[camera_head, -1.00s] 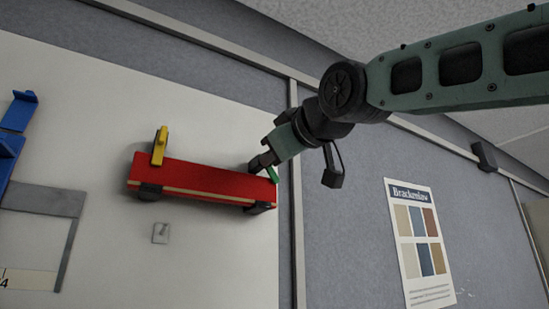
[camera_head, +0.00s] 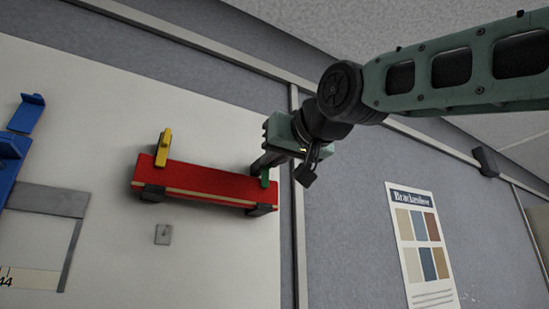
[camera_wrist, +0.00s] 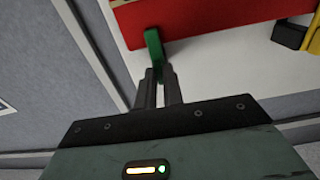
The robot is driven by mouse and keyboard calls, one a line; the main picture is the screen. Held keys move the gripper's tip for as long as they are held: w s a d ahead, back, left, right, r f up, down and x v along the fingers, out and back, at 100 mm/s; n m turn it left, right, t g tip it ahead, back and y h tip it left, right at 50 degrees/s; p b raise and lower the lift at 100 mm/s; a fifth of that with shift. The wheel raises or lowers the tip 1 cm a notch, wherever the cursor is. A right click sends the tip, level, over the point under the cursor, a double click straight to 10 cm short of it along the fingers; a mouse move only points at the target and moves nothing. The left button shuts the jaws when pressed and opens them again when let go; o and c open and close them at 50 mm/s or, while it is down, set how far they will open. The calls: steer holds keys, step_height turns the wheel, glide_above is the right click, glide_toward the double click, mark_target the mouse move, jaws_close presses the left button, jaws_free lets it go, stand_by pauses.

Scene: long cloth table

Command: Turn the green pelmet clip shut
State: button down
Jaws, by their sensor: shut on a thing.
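The green clip (camera_head: 265,177) stands at the right end of the red pelmet (camera_head: 205,186), on its front upper edge. It stands nearly upright in the head view, in line with the yellow clip (camera_head: 164,146) at the left end. My gripper (camera_head: 258,169) reaches it from the upper right and is shut on it. In the wrist view the green clip (camera_wrist: 154,50) runs from the red pelmet (camera_wrist: 200,18) down between my gripper's fingertips (camera_wrist: 159,76). The fingers hide part of the clip.
The pelmet rests on dark brackets (camera_head: 262,210) on a white wall panel. A small grey plate (camera_head: 162,235) is below it. Blue parts (camera_head: 12,150) are at far left. A vertical rail (camera_head: 298,230) and a poster (camera_head: 420,245) are to the right.

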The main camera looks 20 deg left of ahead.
steer(key=shift+f, duration=0.1)
stand_by(0.3)
steer(key=c, duration=1.5)
jaws_free()
steer(key=b+v, duration=0.8)
steer(key=v, duration=0.9)
steer(key=shift+s+d, duration=0.1)
steer(key=shift+s, duration=0.1)
